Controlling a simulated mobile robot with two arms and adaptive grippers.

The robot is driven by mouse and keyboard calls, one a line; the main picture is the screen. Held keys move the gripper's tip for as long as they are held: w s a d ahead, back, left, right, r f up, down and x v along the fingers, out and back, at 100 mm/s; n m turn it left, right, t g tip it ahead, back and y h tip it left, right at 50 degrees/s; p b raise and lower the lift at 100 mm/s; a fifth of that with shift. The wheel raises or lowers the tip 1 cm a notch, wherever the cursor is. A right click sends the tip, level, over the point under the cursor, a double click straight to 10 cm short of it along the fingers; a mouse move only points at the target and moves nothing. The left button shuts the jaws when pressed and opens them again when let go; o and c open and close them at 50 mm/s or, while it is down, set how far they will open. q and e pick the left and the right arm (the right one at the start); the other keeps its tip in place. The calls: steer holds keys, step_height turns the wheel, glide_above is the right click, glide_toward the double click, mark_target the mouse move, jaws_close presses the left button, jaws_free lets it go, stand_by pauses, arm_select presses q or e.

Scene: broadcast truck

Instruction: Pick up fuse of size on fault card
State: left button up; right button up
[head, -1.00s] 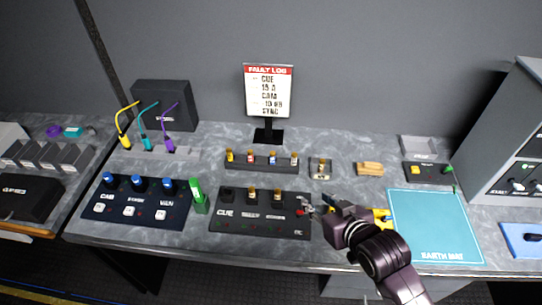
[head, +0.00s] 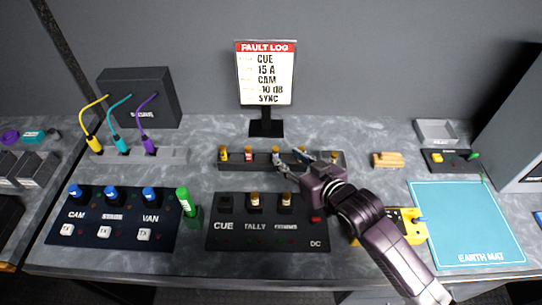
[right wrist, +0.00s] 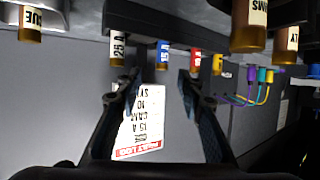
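The fault card (head: 266,75) stands at the back and reads CUE, 15 A, CAM, -10 dB, SYNC. The fuse rack (head: 236,165) in front of it holds a yellow fuse (head: 223,153), a red fuse (head: 248,154), a blue fuse (head: 275,154) and a white one. In the right wrist view the blue fuse (right wrist: 163,54) is marked 15 A and the white fuse (right wrist: 117,47) 25 A. My right gripper (head: 290,162) is open at the rack. Its fingertips (right wrist: 160,82) lie either side of the blue fuse in that view, not closed on it. My left gripper is out of view.
A dark panel (head: 267,242) marked CUE and TALLY, with two fuses seated, is in front of the rack. A blue panel (head: 110,215) and green device (head: 188,205) stand left. A yellow tool (head: 412,230) and teal earth mat (head: 465,225) lie right.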

mark_target(277, 151)
steer(key=shift+x, duration=1)
steer(key=shift+w+a+p, duration=0.4)
steer(key=shift+w+p, duration=0.05)
steer(key=shift+p, duration=0.1)
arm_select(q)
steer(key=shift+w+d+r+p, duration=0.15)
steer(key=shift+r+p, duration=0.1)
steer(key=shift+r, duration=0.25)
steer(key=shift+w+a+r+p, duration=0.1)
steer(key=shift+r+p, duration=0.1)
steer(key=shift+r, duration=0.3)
arm_select(e)
steer(key=shift+x, duration=2.2)
steer(key=shift+f, duration=0.1)
steer(key=shift+c, duration=0.2)
jaws_close()
